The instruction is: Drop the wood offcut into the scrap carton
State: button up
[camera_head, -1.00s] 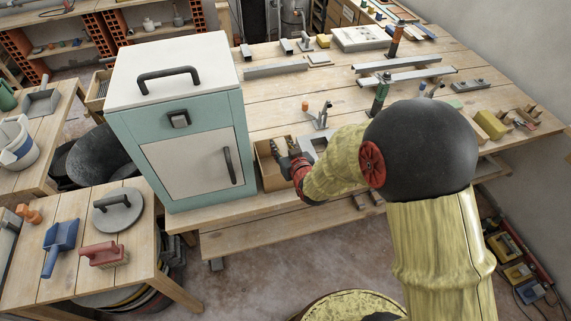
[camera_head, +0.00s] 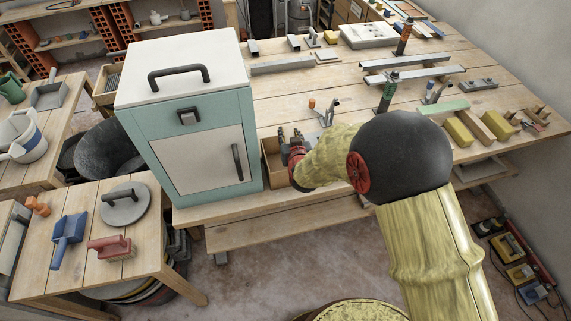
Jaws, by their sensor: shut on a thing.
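The scrap carton (camera_head: 272,172) is a small open brown box on the long workbench, just right of the teal cabinet. My gripper (camera_head: 289,136) is at the carton's far right side, with its dark fingers seen just above and beyond the open top. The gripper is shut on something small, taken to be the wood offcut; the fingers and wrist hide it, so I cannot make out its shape. My sleeved arm covers the carton's right side. I cannot tell whether the fingers are over the opening or just behind it.
The teal cabinet (camera_head: 192,120) stands tall close on the left. Clamps (camera_head: 326,112), metal bars (camera_head: 402,75) and yellow blocks (camera_head: 459,131) lie on the workbench (camera_head: 290,92). A low table (camera_head: 90,270) with a blue scoop (camera_head: 68,238) and red brush (camera_head: 110,248) stands front left.

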jog(key=shift+f+b, duration=1.05)
jog(key=shift+f, duration=1.35)
jog(key=o, duration=1.2)
jog(key=shift+o, duration=0.2)
jog(key=v, duration=1.2)
